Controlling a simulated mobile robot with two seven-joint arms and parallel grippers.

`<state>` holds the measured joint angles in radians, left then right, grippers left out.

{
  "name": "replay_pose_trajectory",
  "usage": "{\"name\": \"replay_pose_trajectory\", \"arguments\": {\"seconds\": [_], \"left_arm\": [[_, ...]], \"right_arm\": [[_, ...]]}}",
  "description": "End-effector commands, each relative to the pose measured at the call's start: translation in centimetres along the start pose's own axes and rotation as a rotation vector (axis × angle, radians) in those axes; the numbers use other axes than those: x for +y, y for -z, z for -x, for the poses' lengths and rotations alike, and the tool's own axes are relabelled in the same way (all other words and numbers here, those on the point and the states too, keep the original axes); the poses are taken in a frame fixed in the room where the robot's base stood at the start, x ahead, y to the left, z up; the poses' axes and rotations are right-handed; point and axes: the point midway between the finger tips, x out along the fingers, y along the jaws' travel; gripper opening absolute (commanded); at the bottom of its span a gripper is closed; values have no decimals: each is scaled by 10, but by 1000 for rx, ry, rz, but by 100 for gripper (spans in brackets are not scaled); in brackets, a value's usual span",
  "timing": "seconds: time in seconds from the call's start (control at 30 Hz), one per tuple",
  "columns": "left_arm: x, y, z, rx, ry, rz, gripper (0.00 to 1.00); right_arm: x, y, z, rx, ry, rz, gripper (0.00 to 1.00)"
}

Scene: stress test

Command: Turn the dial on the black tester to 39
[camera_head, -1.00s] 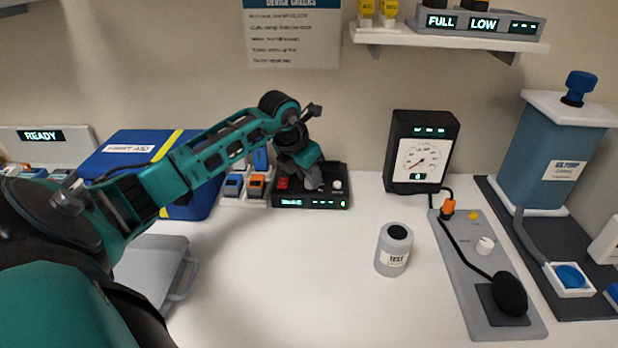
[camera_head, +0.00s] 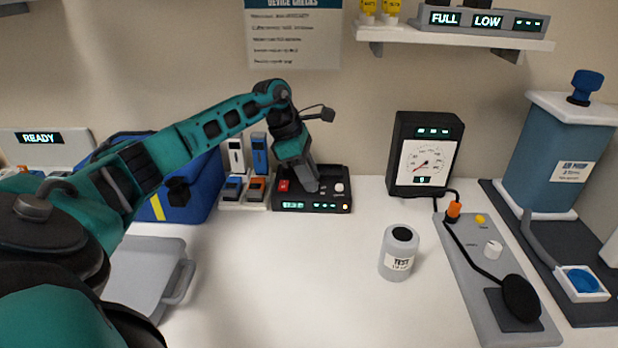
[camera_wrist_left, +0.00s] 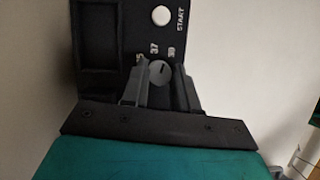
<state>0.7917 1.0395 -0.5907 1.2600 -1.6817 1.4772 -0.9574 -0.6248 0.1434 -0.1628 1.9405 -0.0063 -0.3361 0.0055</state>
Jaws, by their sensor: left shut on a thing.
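The black tester (camera_head: 326,205) stands on the bench near the wall, with a red block, a white button and a small lit display on it. My left gripper (camera_head: 312,187) reaches down onto its top. In the left wrist view the gripper (camera_wrist_left: 161,85) is shut on the round grey dial (camera_wrist_left: 159,73), one finger on each side. The numbers 35, 37 and 39 (camera_wrist_left: 171,52) curve around the dial's far side. The dial's dark mark is too small to read surely against them. The white START button (camera_wrist_left: 161,16) is beyond. My right gripper is out of view.
Left of the tester are a rack (camera_head: 244,204) with blue and orange items and a blue first-aid bag (camera_head: 195,190). A gauge box (camera_head: 400,132), a white TEST jar (camera_head: 396,262) and a grey panel (camera_head: 470,285) are to the right.

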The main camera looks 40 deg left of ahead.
Motion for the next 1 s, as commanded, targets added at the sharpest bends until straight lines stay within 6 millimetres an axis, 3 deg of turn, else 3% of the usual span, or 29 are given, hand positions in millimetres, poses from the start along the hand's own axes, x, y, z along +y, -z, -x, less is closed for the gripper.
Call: {"name": "replay_pose_trajectory", "arguments": {"seconds": [0.4,1.0], "left_arm": [[2,0,0,0,92,-230,0],[2,0,0,1,116,-288,0]], "right_arm": [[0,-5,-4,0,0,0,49],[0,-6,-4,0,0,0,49]]}}
